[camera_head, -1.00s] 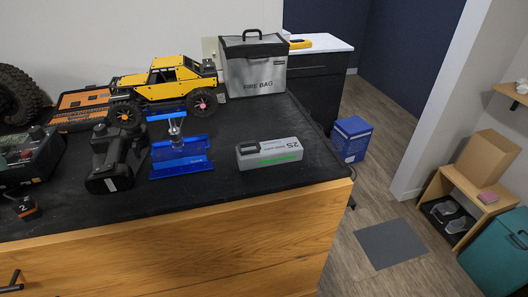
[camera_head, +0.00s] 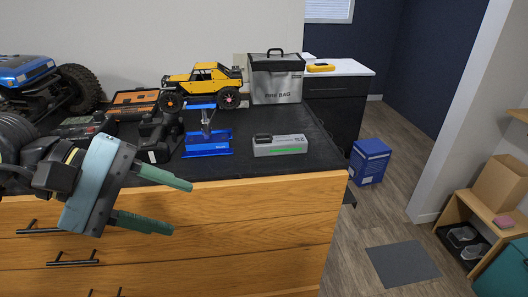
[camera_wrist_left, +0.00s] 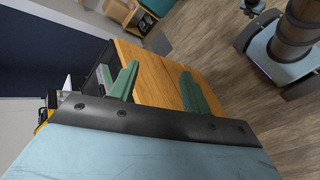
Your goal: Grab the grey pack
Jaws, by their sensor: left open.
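The grey pack (camera_head: 280,146) lies flat on the black worktop near its front right corner. It has a dark handle at its left end and a green stripe on its front. My left gripper (camera_head: 182,208) is open and empty, in front of the wooden drawers, left of the pack and nearer to me. Its green fingers also show in the left wrist view (camera_wrist_left: 158,88), spread apart with nothing between them. My right gripper is not in view.
A blue stand (camera_head: 207,143) sits left of the pack, with a black transmitter (camera_head: 158,140) beyond it. A yellow crawler (camera_head: 203,83) and the fire bag (camera_head: 277,80) stand behind. The wooden drawer front (camera_head: 270,220) drops below the worktop edge.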

